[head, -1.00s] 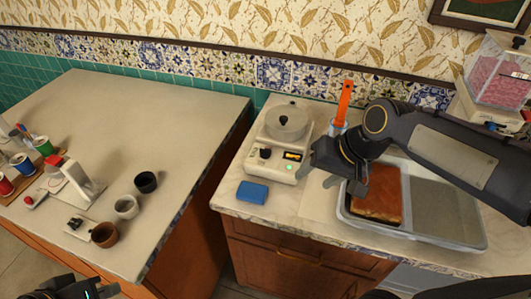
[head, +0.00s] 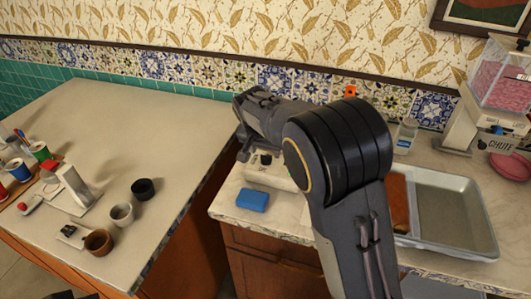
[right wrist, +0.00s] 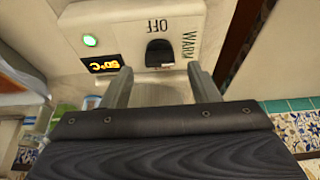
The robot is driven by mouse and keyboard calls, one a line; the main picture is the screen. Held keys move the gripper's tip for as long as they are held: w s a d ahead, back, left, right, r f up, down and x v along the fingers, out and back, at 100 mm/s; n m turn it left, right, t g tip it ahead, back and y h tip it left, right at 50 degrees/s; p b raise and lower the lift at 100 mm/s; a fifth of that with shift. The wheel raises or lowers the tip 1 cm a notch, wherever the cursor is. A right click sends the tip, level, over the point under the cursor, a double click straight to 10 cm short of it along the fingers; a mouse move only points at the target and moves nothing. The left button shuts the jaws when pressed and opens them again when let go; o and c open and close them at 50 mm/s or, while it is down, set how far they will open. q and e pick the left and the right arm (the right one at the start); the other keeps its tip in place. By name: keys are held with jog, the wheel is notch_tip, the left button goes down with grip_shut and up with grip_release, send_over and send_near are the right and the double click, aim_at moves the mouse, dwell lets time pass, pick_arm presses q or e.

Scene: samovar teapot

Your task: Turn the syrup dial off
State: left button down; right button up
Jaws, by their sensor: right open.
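The warmer (head: 291,176) stands at the back of the right counter, mostly hidden behind my right arm in the head view. Its front panel (right wrist: 185,20) shows upside down in the right wrist view. A black dial (right wrist: 159,52) sits there beside the words OFF and WARM; which way it points I cannot tell. It also shows in the head view (head: 265,159). My right gripper (right wrist: 160,88) is open, its fingers on either side of the dial's line and apart from it. Only a dark sliver, perhaps my left gripper, shows at the head view's bottom left.
A green light (right wrist: 89,40) and orange display (right wrist: 104,64) are lit on the panel. A blue sponge (head: 253,199) lies in front of the warmer. A metal tray (head: 450,215) is at right. Cups (head: 121,214) stand on the left counter, across a gap.

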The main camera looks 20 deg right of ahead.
aim_at(266, 158)
jog(key=shift+x, duration=1.2)
jog(key=c, duration=1)
